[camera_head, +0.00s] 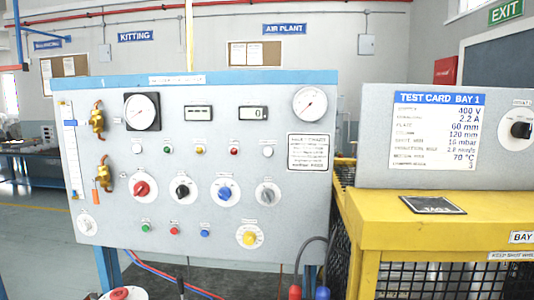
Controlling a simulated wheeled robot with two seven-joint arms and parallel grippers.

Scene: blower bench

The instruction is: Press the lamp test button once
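A grey control panel (110,215) with a blue top edge stands upright in front of me. Its bottom row has a green button (145,228), a red button (174,231) and a blue button (205,233). Their small labels are too blurred to read, so I cannot tell which is the lamp test button. Above the knobs runs a row of small round lamps or buttons: white (137,147), green (168,149), yellow (200,150), red (234,151) and another white (267,152). Neither of my grippers shows in the view.
Red (140,189), black (182,191), blue (224,193), grey (267,194) and yellow (249,237) knobs sit near the buttons. Brass valves (98,121) are at the left. A yellow bench (400,232) with a test card (438,130) stands right. Hoses hang below the panel.

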